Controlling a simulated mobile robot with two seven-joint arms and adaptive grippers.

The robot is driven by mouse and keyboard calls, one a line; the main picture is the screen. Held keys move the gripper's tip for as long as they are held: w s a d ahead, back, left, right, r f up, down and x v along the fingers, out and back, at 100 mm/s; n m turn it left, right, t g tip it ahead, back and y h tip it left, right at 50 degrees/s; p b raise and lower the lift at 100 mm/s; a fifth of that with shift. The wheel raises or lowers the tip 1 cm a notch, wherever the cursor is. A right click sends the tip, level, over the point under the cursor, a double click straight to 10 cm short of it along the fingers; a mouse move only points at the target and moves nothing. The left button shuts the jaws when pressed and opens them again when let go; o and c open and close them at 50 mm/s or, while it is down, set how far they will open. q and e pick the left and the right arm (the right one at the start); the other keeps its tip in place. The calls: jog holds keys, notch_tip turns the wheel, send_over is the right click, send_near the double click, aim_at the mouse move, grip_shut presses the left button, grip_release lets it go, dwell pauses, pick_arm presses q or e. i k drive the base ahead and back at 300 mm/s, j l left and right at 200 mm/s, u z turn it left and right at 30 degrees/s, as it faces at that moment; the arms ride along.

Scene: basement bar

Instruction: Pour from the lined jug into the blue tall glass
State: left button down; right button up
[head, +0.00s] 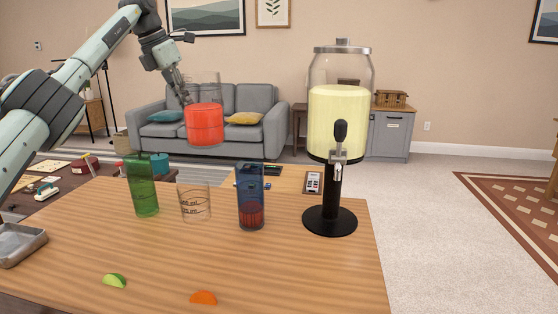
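The lined jug (204,124) is clear with red liquid in its lower half. It hangs in the air above the table, about upright, up and left of the blue tall glass. My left gripper (184,94) is at the jug's left side and appears shut on it; the fingertips are partly hidden against it. The blue tall glass (251,180) stands upright on the wooden table and has red liquid in its bottom part. My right gripper is not in view.
A green tall glass (143,190) and a short clear marked glass (194,203) stand left of the blue glass. A drink dispenser (340,120) with pale yellow liquid stands right. A lime wedge (115,281), an orange wedge (203,298) and a metal tray (18,246) lie nearer.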

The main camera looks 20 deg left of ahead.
aim_at(249, 173)
jog(key=k, duration=0.95)
